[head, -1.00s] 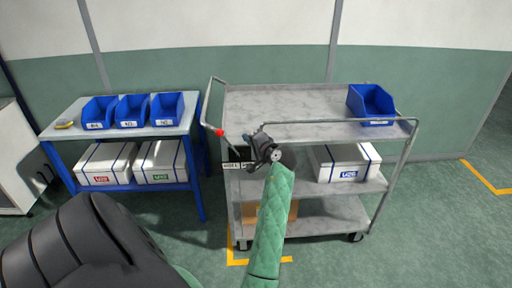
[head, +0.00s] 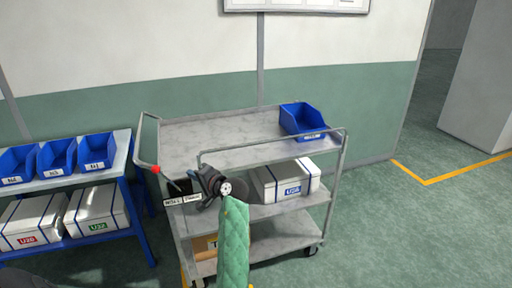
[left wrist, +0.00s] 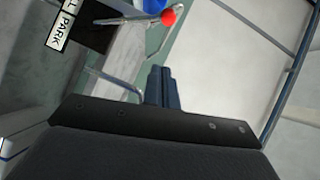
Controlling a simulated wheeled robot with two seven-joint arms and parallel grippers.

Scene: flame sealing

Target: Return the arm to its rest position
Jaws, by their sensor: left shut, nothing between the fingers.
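My left arm in its green quilted sleeve rises from the bottom of the head view. My left gripper (head: 205,180) is at its end, in front of the left side of the grey cart (head: 175,140). Its fingers (left wrist: 162,88) are together and empty in the left wrist view. They point toward the cart's frame and touch nothing that I can make out. My right gripper is not in view.
A blue bin (head: 303,119) stands on the cart's top. A blue-framed table (head: 122,150) with bins is left. Open floor (head: 400,230) lies right.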

